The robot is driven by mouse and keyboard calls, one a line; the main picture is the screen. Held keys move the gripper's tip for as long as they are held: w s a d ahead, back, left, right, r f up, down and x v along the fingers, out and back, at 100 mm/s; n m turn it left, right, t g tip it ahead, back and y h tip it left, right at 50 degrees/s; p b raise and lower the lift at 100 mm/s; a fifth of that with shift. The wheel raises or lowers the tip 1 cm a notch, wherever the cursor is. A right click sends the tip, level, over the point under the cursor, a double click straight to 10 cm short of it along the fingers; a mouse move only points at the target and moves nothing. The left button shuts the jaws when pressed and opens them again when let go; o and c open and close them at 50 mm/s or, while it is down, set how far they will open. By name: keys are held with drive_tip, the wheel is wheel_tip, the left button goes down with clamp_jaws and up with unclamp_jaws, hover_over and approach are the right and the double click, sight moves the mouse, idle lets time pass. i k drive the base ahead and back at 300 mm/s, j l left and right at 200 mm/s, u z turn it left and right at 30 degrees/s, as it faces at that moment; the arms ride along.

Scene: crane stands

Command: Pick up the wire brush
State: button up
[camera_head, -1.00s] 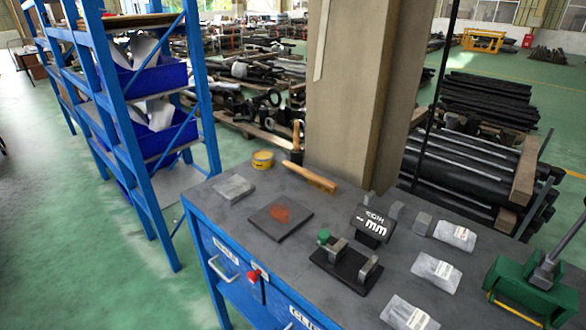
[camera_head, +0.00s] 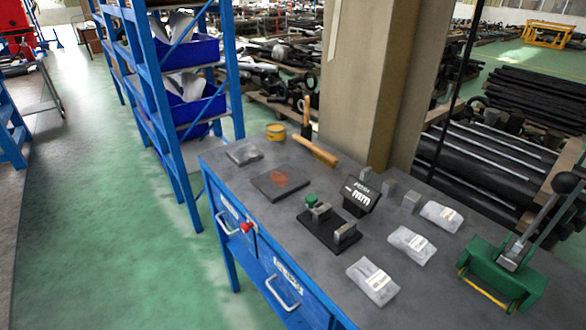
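The wire brush is most likely the long wooden-handled tool (camera_head: 315,151) lying at the back edge of the blue workbench's grey top (camera_head: 225,180), just right of a yellow tin. Its bristles cannot be made out at this size. A short upright tool with a wooden top and dark lower part (camera_head: 307,118) shows right behind it. Nothing holds the wooden-handled tool. My gripper is not in view.
Near the tool are the yellow tin (camera_head: 275,132), a grey block (camera_head: 244,154) and a dark plate with a rusty patch (camera_head: 281,182). A black gauge (camera_head: 360,196), clear bags (camera_head: 411,244) and a green lever device (camera_head: 500,272) stand rightward. A pillar (camera_head: 368,80) rises behind; green floor is free at left.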

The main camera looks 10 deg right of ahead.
sight(314, 150)
drive_tip(key=i+j+z, duration=0.15)
drive_tip(key=j+z, duration=0.2)
drive_tip(key=j, duration=0.2)
drive_tip(key=i+j+z, duration=0.1)
drive_tip(key=j+z, duration=0.3)
drive_tip(key=j, duration=0.15)
